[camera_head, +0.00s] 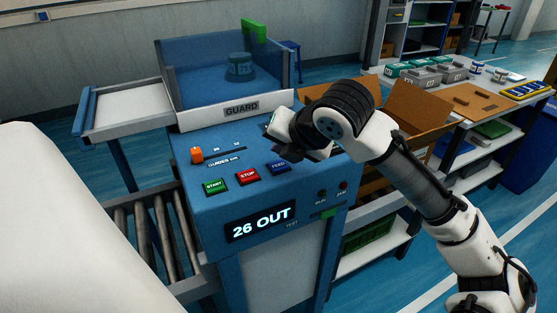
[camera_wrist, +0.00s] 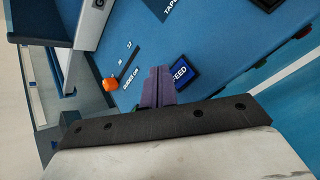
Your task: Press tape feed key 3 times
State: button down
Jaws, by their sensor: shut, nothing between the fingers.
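The blue key marked FEED (camera_head: 278,167) is at the right end of the key row on the blue machine's sloped panel, its top partly covered by my gripper in the head view. In the wrist view the FEED key (camera_wrist: 184,72) lies just right of my fingertips. My gripper (camera_head: 277,152) hangs over the panel with its fingers together and nothing between them. In the wrist view its purple fingers (camera_wrist: 157,76) point at the panel beside the key. Whether they touch anything cannot be told.
A red STOP key (camera_head: 247,176) and green START key (camera_head: 214,186) sit left of FEED. An orange slider knob (camera_head: 196,155) is on the guides scale. A white GUARD bar (camera_head: 240,110) stands behind; an open cardboard box (camera_head: 408,118) is right.

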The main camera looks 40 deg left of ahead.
aim_at(281, 168)
notch_tip(281, 168, up, 4)
jog(key=shift+f+p, duration=0.15)
jog(key=shift+p, duration=1.05)
dwell(1.4)
